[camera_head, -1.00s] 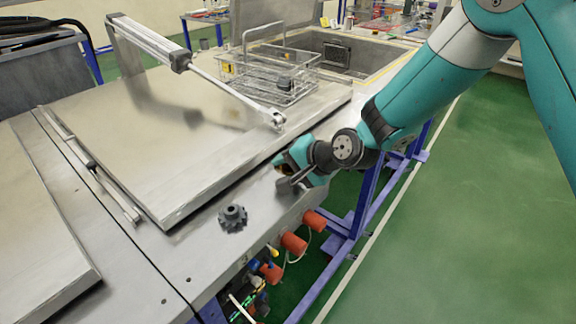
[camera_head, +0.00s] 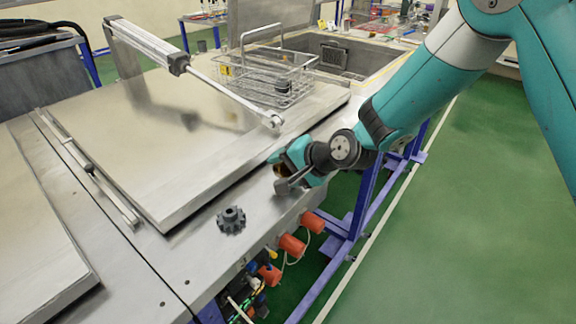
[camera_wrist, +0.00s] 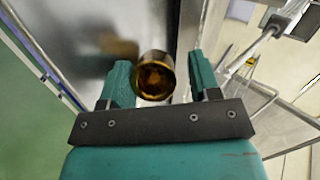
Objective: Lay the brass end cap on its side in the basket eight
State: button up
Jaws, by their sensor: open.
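The brass end cap (camera_wrist: 154,75) shows in the wrist view as a short round piece with a dark golden hollow end facing the camera. It lies between the two teal fingers of my gripper (camera_wrist: 160,80), which are apart, with a gap clearest on the right side. In the head view my gripper (camera_head: 284,180) is low at the steel bench's right edge, and a bit of the brass cap (camera_head: 280,170) shows by the fingers. A wire basket (camera_head: 270,78) with a handle and a yellow tag stands behind on the steel lid; the tag's number is too small to read.
A dark gear (camera_head: 231,220) lies on the bench (camera_head: 190,250) in front of my gripper. A pneumatic cylinder (camera_head: 150,42) and its rod slant over the lid (camera_head: 160,150). An open tank (camera_head: 370,62) is behind the basket. A small dark object (camera_head: 282,86) shows at the basket.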

jog(key=shift+s+d+f, duration=0.2)
jog(key=shift+d+f, duration=0.05)
jog(key=shift+f, duration=0.1)
jog(key=b+v, duration=0.2)
jog(key=v, duration=1.5)
jog(key=shift+r, duration=0.4)
jog(key=shift+a, duration=0.15)
jog(key=s+d+r+n+g+h, duration=0.1)
jog(key=s+d+n+g+h, duration=0.1)
jog(key=s+n, duration=0.4)
jog(key=s+d+r+n+g+h, duration=0.1)
jog(key=s+n, duration=0.5)
jog(key=s, duration=0.8)
jog(key=d+g+h, duration=0.1)
jog(key=g, duration=0.1)
jog(key=shift+d+r+n+g, duration=0.15)
jog(key=shift+r+n+g, duration=0.15)
jog(key=shift+g, duration=0.1)
